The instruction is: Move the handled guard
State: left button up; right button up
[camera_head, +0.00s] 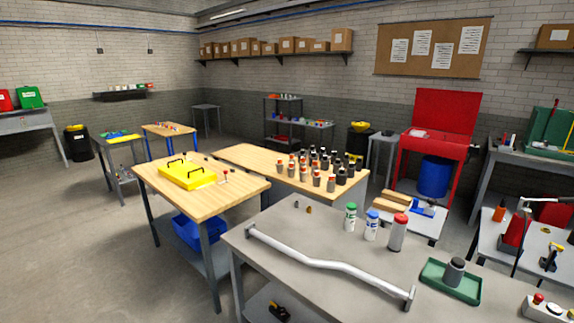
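A yellow guard (197,181) with two black handles lies on the wooden-topped table (162,206) left of centre in the head view. It is flat on the tabletop, with its handles facing up. Nothing is touching it from above. Neither of my grippers shows in this view.
A grey table (262,262) in front carries a bent white bar (325,264), several bottles and a green tray (436,273). A second wooden table (235,153) behind holds many dark and orange-topped cylinders. A blue bin (190,234) sits under the guard's table. Floor at left (70,240) is clear.

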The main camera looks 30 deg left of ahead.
aim_at(186, 170)
jog(key=u, duration=1.65)
jog(key=i+j, duration=0.45)
jog(key=i+j+z, duration=0.1)
jog(key=i+j, duration=0.3)
jog(key=i+j+z, duration=0.1)
jog(key=i+j, duration=0.3)
jog(key=j, duration=0.15)
jog(key=i+j, duration=0.4)
jog(key=i+j+z, duration=0.1)
jog(key=i+j, duration=0.3)
jog(key=j, duration=0.2)
jog(key=i+j, duration=0.35)
jog(key=j, duration=0.2)
jog(key=i+z, duration=0.05)
